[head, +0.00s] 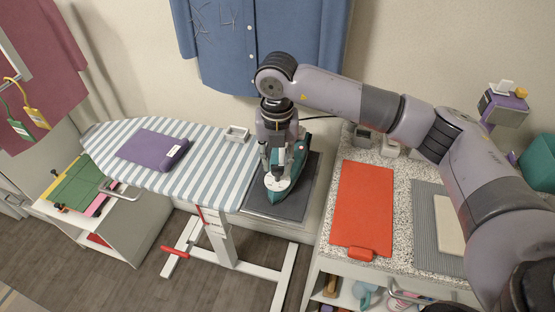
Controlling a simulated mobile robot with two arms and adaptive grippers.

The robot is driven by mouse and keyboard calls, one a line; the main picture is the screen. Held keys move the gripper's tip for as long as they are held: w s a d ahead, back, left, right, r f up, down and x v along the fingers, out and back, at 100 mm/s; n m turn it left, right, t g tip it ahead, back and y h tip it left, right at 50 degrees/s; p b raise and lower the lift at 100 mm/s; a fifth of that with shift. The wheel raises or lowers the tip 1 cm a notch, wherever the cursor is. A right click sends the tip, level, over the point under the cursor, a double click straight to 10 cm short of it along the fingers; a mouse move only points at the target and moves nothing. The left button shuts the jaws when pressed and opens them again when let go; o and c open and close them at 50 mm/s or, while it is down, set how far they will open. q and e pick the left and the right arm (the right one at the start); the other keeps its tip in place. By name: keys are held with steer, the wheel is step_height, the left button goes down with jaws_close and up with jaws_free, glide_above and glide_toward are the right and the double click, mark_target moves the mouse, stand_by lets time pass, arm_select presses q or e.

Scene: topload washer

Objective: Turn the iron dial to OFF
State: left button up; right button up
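The teal iron (300,162) rests on a dark grey pad at the right end of the striped ironing board. A pale round part (277,183), which looks like the dial, shows on the iron's near end; its marks are too small to read. My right gripper (274,165) points down over the iron, right by this pale part. The gripper hides part of the iron, and I cannot tell whether its fingers touch the dial or how far apart they are. My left gripper is not in view.
A folded purple cloth (150,147) and a small white dish (237,134) lie on the ironing board (215,165). A red mat (362,205) lies on the speckled counter (400,220) to the right. A blue shirt (262,45) hangs behind my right arm.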

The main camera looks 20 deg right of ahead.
mark_target(277, 165)
steer(key=o, duration=0.3)
step_height(277, 165, up, 12)
stand_by(0.7)
stand_by(0.3)
